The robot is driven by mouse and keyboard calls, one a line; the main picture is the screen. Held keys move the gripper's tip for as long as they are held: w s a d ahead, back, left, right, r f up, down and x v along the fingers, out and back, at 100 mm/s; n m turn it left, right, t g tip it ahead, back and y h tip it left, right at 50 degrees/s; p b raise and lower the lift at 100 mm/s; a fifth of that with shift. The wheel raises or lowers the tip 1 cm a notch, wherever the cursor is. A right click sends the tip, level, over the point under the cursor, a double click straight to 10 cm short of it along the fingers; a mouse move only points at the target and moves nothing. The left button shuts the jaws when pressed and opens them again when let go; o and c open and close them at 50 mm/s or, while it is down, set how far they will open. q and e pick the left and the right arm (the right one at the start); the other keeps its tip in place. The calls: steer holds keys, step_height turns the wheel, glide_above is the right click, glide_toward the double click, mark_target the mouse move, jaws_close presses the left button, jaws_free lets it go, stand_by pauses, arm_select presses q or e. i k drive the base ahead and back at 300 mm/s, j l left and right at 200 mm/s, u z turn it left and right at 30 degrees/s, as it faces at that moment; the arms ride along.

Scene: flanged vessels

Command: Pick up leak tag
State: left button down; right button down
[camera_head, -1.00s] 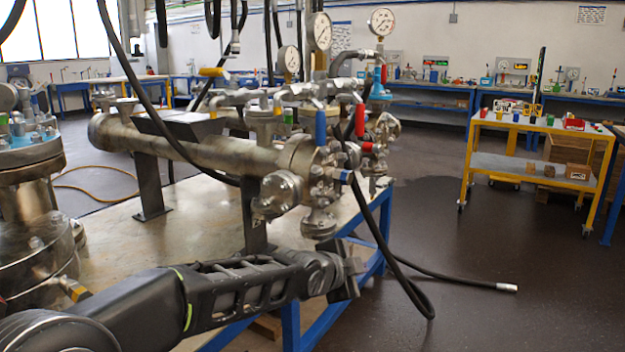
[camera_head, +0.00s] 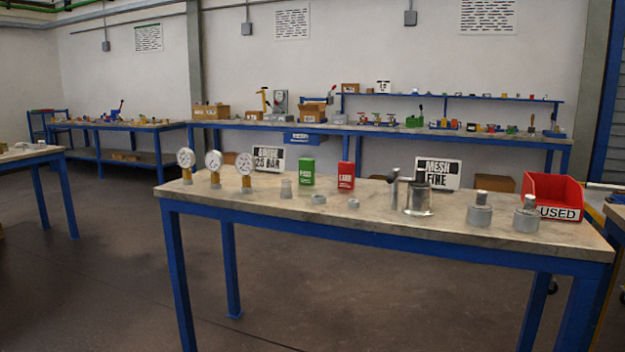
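The leak tag (camera_head: 346,176) appears to be the upright red block with small white lettering, blurred but looking like "LEAK". It stands on the long blue-framed table (camera_head: 460,230), toward the back of the top. A similar green block (camera_head: 307,172) stands a little to its left, apart from it. Neither of my grippers is in view.
Left of the tags stand several gauges (camera_head: 214,164). Small grey fittings (camera_head: 319,199) lie in front. Floor in front is clear.

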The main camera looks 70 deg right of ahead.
mark_target(346, 169)
steer(key=z, duration=2.45)
